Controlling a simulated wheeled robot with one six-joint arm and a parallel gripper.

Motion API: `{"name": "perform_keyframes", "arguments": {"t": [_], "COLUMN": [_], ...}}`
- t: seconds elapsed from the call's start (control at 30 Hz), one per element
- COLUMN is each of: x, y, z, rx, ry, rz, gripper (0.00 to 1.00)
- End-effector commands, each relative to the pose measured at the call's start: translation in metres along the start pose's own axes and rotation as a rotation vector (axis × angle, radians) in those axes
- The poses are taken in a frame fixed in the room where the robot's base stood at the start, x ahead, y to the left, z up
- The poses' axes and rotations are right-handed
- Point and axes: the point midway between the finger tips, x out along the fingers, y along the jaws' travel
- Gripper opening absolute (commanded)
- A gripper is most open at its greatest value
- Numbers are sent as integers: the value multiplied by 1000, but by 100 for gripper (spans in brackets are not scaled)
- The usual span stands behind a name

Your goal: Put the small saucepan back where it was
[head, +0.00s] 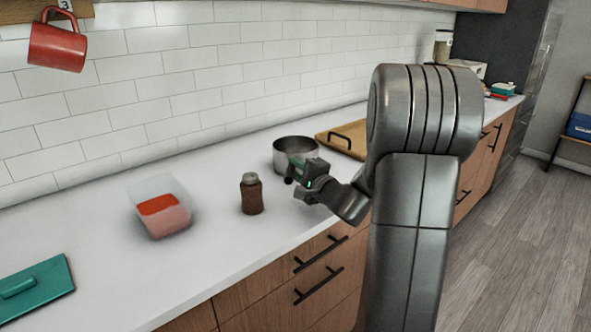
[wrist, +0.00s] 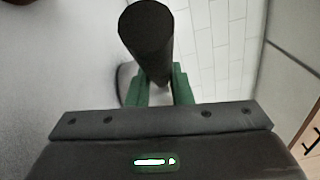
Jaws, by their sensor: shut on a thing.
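The small saucepan (head: 296,152) is a round steel pan on or just above the white counter, near the tiled wall. My gripper (head: 299,171) is at its near side, with the fingertips by the pan's handle. In the wrist view, the green fingers (wrist: 160,95) are shut on the dark handle (wrist: 148,35), which sticks up toward the camera. The pan body is mostly hidden behind the handle and fingers in that view. I cannot tell whether the pan touches the counter.
A brown jar (head: 251,194) stands left of the pan. Further left are a clear container with red contents (head: 163,215) and a teal lid (head: 36,291). A wooden board (head: 335,139) lies to the right behind the pan. A red mug (head: 57,47) hangs at upper left.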

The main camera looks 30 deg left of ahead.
Motion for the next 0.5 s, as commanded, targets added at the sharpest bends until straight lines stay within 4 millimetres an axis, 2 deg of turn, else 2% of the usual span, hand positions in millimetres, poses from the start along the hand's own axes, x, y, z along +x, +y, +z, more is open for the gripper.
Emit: {"name": "perform_keyframes", "arguments": {"t": [0.33,0.37,0.43,0.5], "x": [0,0,0,0], "y": [2,2,2,2], "z": [-1,-1,0,0], "rx": [-3,-1,-1,0], "ry": [-1,0,0,0], "rz": [-4,0,0,0], "gripper": [0,25,39,41]}}
